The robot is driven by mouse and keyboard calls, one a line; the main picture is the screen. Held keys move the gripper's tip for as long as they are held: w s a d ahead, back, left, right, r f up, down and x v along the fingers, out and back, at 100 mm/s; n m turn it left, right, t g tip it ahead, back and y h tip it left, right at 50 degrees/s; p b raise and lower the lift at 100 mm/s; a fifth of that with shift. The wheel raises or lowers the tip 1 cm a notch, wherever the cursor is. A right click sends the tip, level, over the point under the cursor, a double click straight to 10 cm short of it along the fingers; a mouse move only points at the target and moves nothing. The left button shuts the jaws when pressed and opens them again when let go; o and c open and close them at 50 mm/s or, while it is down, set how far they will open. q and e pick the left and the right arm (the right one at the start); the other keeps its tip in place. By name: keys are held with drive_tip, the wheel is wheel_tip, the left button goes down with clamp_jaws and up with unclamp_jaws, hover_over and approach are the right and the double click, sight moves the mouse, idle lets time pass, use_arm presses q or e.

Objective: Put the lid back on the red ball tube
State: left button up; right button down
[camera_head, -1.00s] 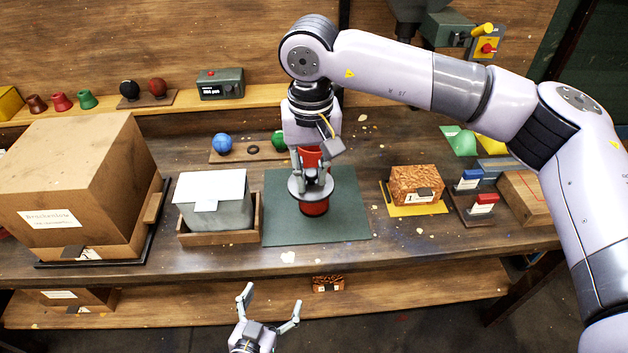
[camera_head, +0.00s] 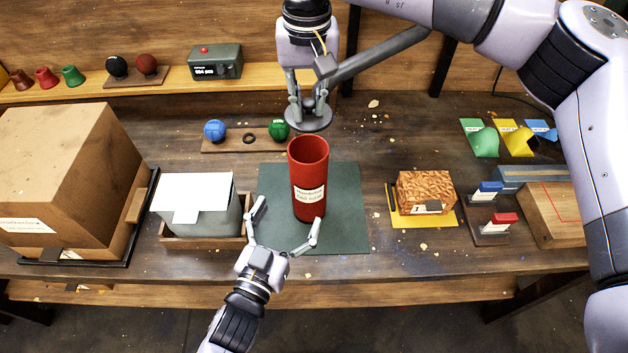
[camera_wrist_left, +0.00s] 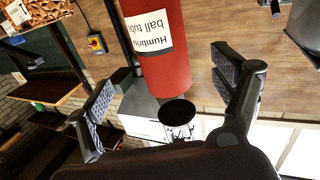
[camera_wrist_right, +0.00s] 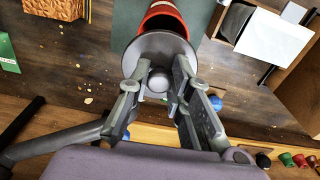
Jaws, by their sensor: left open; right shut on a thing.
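The red ball tube (camera_head: 308,165) stands upright on a dark green mat (camera_head: 345,205), its mouth open and a white label facing front. My right gripper (camera_head: 311,95) is shut on the knob of the grey round lid (camera_head: 309,121), holding it in the air, seen just behind the tube's rim. The right wrist view shows the lid (camera_wrist_right: 160,50) partly covering the tube (camera_wrist_right: 163,14). My left gripper (camera_head: 288,217) is open at the tube's front, low down, a finger to each side. In the left wrist view, the tube (camera_wrist_left: 170,70) lies between its spread fingers; contact is not visible.
A grey bin with a white flap (camera_head: 195,205) in a wooden tray stands left of the mat. A large cardboard box (camera_head: 70,165) is further left. A patterned box (camera_head: 426,192) stands right. Blue (camera_head: 215,131) and green (camera_head: 279,129) balls sit on a board behind.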

sight(309, 174)
drive_tip(key=shift+s+a+r, duration=0.25)
drive_tip(key=shift+s+a, duration=0.05)
drive_tip(key=shift+s, duration=0.25)
use_arm(q)
drive_tip(key=x, duration=1.1)
drive_tip(key=shift+w+d, duration=0.15)
drive_tip(key=shift+w, duration=0.05)
use_arm(e)
drive_tip(key=shift+w+d+f, duration=0.15)
drive_tip(key=shift+w, duration=0.15)
use_arm(q)
drive_tip(key=shift+c, duration=0.6)
drive_tip(key=c, duration=1.7)
use_arm(e)
drive_tip(key=shift+f, duration=2.5)
drive_tip(key=shift+f, duration=0.85)
drive_tip(key=shift+f, duration=0.65)
